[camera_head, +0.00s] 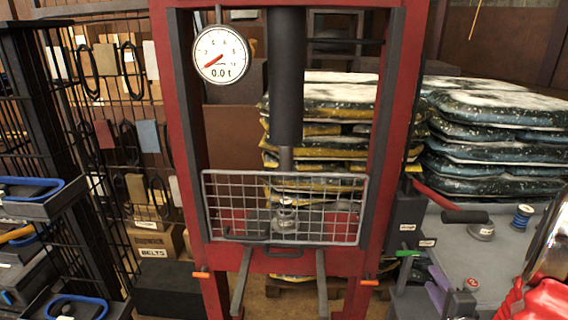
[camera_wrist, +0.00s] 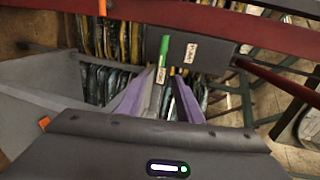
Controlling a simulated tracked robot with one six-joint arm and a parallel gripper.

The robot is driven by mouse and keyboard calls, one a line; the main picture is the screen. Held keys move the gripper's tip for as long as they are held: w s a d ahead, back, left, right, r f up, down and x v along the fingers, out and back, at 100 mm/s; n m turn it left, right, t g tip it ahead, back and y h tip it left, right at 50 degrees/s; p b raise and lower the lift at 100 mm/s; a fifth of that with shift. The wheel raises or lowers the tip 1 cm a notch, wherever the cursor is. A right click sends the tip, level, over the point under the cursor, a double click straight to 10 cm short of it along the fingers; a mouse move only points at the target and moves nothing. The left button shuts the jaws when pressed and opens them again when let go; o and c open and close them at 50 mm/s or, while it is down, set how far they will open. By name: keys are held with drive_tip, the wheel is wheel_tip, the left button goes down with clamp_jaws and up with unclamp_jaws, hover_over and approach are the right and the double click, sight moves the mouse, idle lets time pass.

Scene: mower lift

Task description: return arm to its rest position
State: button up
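My gripper (camera_wrist: 161,84) shows in the wrist view as two purple fingers spread apart, with no object clearly held between them. In the head view the purple fingers (camera_head: 438,283) are at the lower right, close to the red press frame's right leg. A green-handled lever (camera_head: 408,253) is just left of and above them. In the wrist view the green handle (camera_wrist: 163,56) lies near the gap between the fingertips; I cannot tell whether they touch it.
The red press (camera_head: 183,130) fills the middle, its wire guard (camera_head: 285,207) across the front and its gauge (camera_head: 221,54) at 0.0 t. A red-and-black lever (camera_head: 450,205) and blue spool (camera_head: 522,216) are on the right. Stacked bags (camera_head: 495,150) stand behind; a rack (camera_head: 60,120) is left.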

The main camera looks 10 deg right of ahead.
drive_tip(key=s+d+f+n+g, duration=0.1)
drive_tip(key=s+f+n+g, duration=0.75)
drive_tip(key=s+g, duration=0.2)
drive_tip(key=a+r+n+y, duration=0.1)
drive_tip(key=a+r+n, duration=0.3)
drive_tip(key=a+r, duration=0.3)
drive_tip(key=a+r+n+y, duration=0.2)
drive_tip(key=a+r, duration=0.6)
drive_tip(key=a, duration=1)
drive_tip(key=a+r+n+y, duration=0.1)
drive_tip(key=a+r+n, duration=0.5)
drive_tip(key=a, duration=0.6)
wheel_tip(320, 180, up, 2)
drive_tip(key=shift+s+a+r+n+t+y, duration=0.25)
drive_tip(key=shift+s+n+t+y, duration=0.1)
drive_tip(key=shift+s+t, duration=0.1)
